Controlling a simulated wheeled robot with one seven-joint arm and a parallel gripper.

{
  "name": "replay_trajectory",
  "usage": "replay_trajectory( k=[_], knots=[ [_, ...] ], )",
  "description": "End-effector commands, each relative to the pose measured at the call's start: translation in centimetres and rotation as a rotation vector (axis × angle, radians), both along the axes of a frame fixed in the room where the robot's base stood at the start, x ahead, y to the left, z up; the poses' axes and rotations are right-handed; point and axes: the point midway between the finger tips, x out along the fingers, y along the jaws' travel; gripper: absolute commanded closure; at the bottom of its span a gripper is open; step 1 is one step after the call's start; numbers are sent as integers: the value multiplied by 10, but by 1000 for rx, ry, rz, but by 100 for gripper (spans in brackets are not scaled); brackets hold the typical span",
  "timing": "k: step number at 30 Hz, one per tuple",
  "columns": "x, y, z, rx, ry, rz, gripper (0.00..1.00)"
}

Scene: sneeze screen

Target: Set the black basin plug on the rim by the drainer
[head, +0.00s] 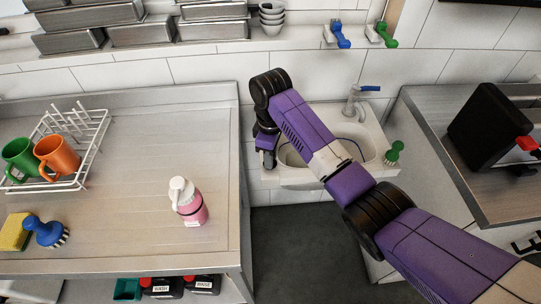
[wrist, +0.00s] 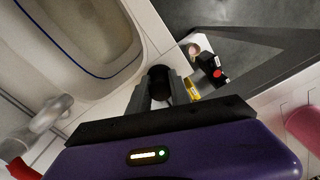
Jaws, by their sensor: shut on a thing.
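My gripper (wrist: 163,92) is shut on the black basin plug (wrist: 160,78), a small dark rounded piece between the fingertips in the wrist view. In the head view my gripper (head: 268,161) points down at the left edge of the white hand basin (head: 292,177), and the plug cannot be made out there. In the wrist view the plug shows against the pale rim beside the basin bowl (wrist: 75,50); I cannot tell whether it touches the rim. The white wire drainer (head: 97,140) stands on the steel counter at the left, holding a green and an orange mug.
The steel counter (head: 130,220) left of the basin carries a pink bottle (head: 190,205), a blue brush (head: 45,232) and a yellow sponge (head: 14,232). The basin's tap (head: 354,102) stands at the back. A green brush (head: 395,152) is right of the basin. My arm crosses the basin.

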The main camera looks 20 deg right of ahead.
Motion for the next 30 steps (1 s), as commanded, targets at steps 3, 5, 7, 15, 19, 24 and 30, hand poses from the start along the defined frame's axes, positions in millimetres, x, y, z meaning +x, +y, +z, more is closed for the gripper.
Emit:
replay_trajectory(
  k=[3, 5, 7, 15, 19, 24, 30],
  knots=[
    [0, 0, -2, 0, 0, 0, 100],
    [0, 0, -3, 0, 0, 0, 100],
    [0, 0, -3, 0, 0, 0, 64],
    [0, 0, -3, 0, 0, 0, 54],
    [0, 0, -1, 1, -1, 0, 54],
    [1, 1, 15, 1, -3, 1, 54],
    [2, 0, 58, 1, -5, 0, 54]
  ],
)
